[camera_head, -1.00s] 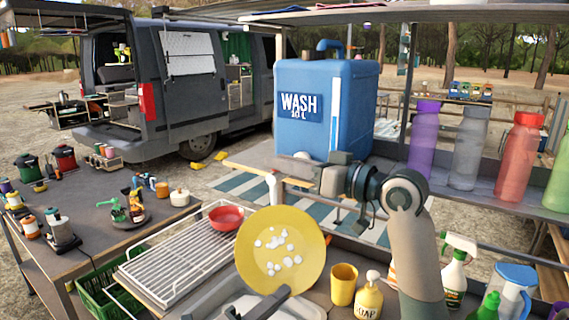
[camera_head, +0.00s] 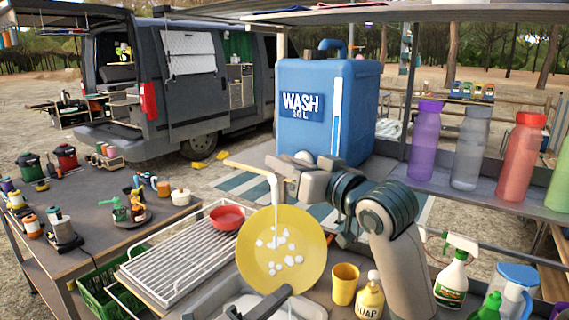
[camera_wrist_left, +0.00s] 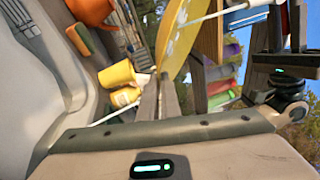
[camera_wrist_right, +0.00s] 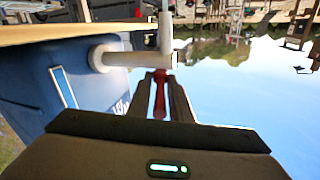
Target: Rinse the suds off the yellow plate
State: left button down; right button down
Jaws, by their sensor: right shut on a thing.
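The yellow plate (camera_head: 300,225) is tilted up on edge, its face towards the head camera, with several white suds blobs (camera_head: 288,260) on it. My left gripper (camera_head: 276,298) is shut on the plate's lower rim; the plate also shows in the left wrist view (camera_wrist_left: 180,38). The white tap (camera_wrist_right: 125,59) comes out of the blue wash tank (camera_head: 345,105). A pale stream (camera_head: 275,205) runs from the tap down onto the plate's upper part. My right gripper (camera_head: 285,166) is shut on the red tap lever (camera_wrist_right: 160,92), which its fingers partly hide.
A drying rack (camera_head: 165,265) with a red bowl (camera_head: 228,218) stands left of the plate. A yellow cup (camera_head: 344,284), soap bottle (camera_head: 369,301) and spray bottle (camera_head: 453,280) stand to the right. Coloured bottles line the shelf (camera_head: 480,192) at right.

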jog(key=shift+f, duration=0.1)
jog(key=c, duration=1.8)
grip_release()
jog(key=shift+c, duration=0.2)
jog(key=v, duration=1.2)
